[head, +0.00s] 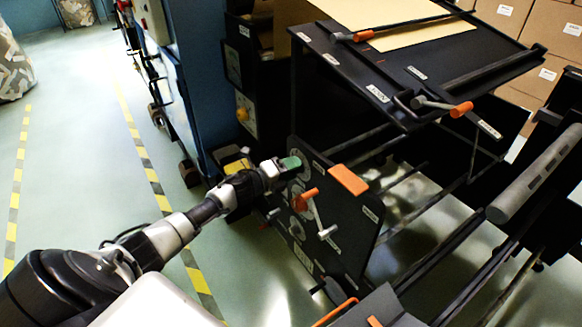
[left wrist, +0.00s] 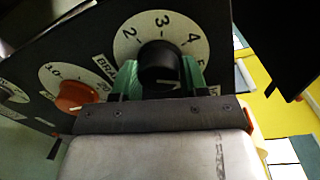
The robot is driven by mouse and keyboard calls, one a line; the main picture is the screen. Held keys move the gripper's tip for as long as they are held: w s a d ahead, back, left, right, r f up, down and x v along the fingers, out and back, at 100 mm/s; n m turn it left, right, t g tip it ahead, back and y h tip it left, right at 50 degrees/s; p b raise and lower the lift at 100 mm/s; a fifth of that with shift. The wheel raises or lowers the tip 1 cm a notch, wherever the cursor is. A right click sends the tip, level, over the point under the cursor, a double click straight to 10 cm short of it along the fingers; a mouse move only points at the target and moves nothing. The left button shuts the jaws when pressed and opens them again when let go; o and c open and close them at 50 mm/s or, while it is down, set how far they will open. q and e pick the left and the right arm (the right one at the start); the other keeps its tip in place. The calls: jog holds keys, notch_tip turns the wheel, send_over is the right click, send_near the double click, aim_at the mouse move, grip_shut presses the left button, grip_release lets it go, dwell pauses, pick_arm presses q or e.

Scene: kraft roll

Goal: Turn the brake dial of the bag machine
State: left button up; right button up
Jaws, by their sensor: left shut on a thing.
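The brake dial (left wrist: 160,62) is a black round knob on a white scale plate (left wrist: 139,22) with numbers 2, 3, 4 and 5 showing, beside a partly covered label beginning "BRA". My left gripper (left wrist: 160,80) has green fingers on both sides of the knob and is shut on it. A small pale mark shows on the knob's front; I cannot tell which number it points to. In the head view my left gripper (head: 290,163) reaches the upper left of the machine's dark side panel (head: 345,215) and hides most of the knob. My right gripper is not in view.
An orange knob (left wrist: 72,96) with its own scale sits left of the brake dial. In the head view an orange-handled crank (head: 306,199) stands out close below my gripper. An orange block (head: 348,180) tops the panel. Bare floor (head: 75,190) lies left.

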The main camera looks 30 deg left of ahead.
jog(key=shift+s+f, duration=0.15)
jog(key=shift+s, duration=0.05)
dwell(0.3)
pick_arm(q)
jog(key=o, duration=0.9)
jog(key=shift+s, duration=0.1)
jog(key=p+v, duration=0.1)
jog(key=v, duration=0.9)
jog(key=shift+s+a, duration=0.25)
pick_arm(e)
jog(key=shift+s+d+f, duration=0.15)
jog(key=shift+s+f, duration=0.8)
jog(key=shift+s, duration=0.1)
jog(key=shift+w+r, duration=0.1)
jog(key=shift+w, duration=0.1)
